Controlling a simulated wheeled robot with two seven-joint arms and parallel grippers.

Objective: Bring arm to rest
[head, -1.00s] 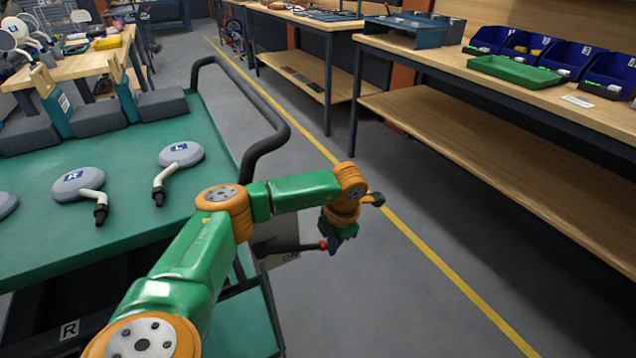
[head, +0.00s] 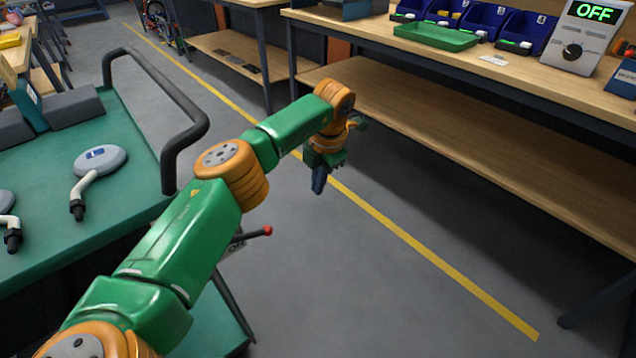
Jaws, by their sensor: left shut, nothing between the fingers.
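My left arm comes in from the lower left in the head view, with green links and orange joints. It reaches past the cart's right side, over the open floor. My left gripper (head: 319,180) hangs from the wrist and points down. Its dark fingers are together and nothing shows between them. It is apart from the cart and from the workbench. My right gripper is out of view.
A green-topped cart (head: 120,200) with a black handle stands at left, bearing mirrors such as one marked L (head: 101,160). A wooden workbench (head: 520,75) at right holds blue bins, a green tray (head: 436,37) and a box reading OFF (head: 584,35). Grey floor lies between.

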